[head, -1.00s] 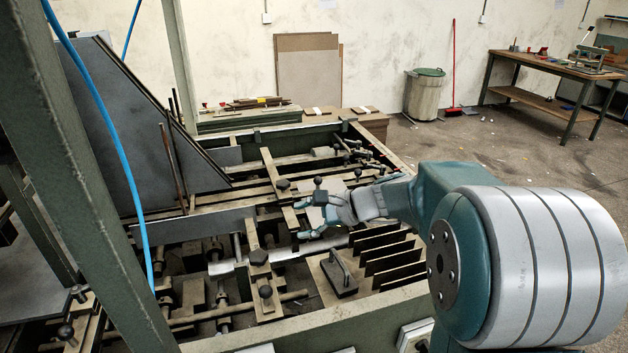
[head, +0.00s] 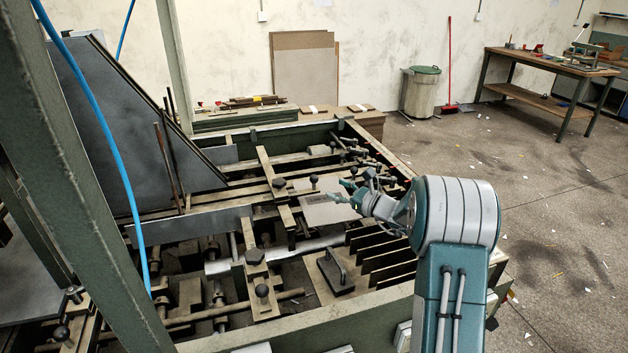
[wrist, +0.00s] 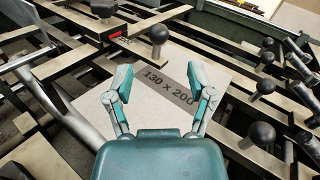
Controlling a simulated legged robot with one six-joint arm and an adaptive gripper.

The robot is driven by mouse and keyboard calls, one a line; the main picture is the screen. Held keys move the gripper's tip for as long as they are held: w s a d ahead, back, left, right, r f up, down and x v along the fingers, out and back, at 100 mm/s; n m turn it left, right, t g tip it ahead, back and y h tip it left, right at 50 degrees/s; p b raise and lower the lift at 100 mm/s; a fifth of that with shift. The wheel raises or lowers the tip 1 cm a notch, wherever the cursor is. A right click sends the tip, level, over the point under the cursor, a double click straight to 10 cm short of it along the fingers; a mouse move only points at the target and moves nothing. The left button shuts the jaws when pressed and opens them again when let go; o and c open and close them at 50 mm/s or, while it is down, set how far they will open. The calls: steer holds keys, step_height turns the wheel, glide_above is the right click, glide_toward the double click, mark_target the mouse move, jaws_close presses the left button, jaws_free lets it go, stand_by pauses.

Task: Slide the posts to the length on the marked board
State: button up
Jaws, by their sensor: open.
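The marked board (wrist: 160,60) is a pale greyboard sheet printed "130 x 200" in the wrist view. It also lies among the rails in the head view (head: 322,212). My gripper (wrist: 162,88) is open and empty over the board, its fingers on either side of part of the printed label. In the head view my gripper (head: 346,192) is above the board's right part. A black-knobbed post (wrist: 159,35) stands just beyond the board, with a red pointer (wrist: 114,38) and a scale to its left. More knobbed posts (head: 279,183) sit on crossbars.
Several dark upright plates (head: 385,255) and a handled block (head: 336,276) stand in front of the board. Several ball-knobbed levers (wrist: 262,87) stand close on the right in the wrist view. A sloped metal plate (head: 110,130) rises at left. A green frame (head: 310,325) borders the machine.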

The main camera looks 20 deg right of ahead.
mark_target(314, 179)
steer(key=x, duration=0.8)
steer(key=shift+a, duration=0.15)
jaws_close()
